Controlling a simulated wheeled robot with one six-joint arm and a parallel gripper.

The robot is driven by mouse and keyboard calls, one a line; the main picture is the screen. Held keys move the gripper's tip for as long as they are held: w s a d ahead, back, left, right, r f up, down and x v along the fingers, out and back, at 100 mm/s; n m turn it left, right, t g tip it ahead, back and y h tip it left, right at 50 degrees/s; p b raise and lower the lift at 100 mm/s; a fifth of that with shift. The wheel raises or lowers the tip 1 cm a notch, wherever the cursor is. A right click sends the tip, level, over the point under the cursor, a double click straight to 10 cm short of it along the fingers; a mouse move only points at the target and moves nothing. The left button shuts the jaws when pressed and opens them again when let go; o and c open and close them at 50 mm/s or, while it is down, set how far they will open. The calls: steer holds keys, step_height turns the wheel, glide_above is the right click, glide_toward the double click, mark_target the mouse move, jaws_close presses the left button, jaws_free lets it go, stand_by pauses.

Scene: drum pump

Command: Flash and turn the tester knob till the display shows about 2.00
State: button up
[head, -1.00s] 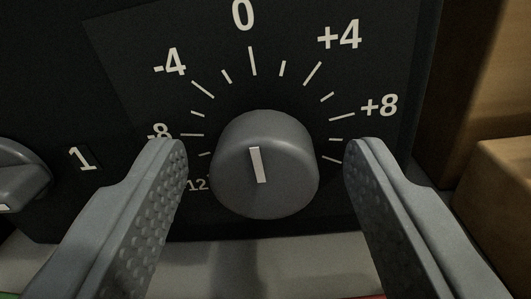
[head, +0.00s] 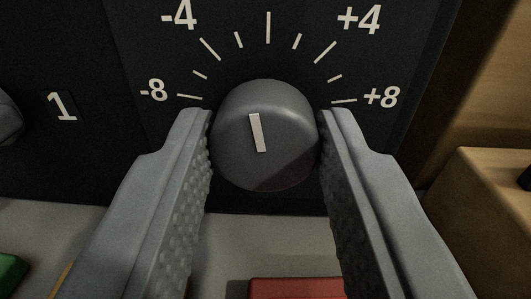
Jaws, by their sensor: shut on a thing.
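The grey round knob (head: 284,146) sits on the black panel in the middle of the head view, its white pointer line aimed almost straight up, slightly left of the top scale mark. Printed marks run around it, with -8 and -4 on the left and +4 and +8 on the right. My gripper (head: 265,122) has its two ridged fingers at the left and right sides of the knob, shut on it. No display is in view.
A second grey knob (head: 8,118) is partly in view at the left edge, beside a label 1. A red block (head: 296,289) and a green block (head: 12,271) lie low on the grey surface. A wooden box (head: 480,215) stands at the right.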

steer(key=n, duration=1)
steer(key=shift+n, duration=0.3)
steer(key=shift+n+h, duration=0.3)
steer(key=shift+n, duration=1.3)
steer(key=o, duration=1)
steer(key=shift+a, duration=0.1)
steer(key=shift+s, duration=0.15)
steer(key=s, duration=1.7)
steer(key=shift+s+r, duration=0.1)
steer(key=shift+r, duration=0.15)
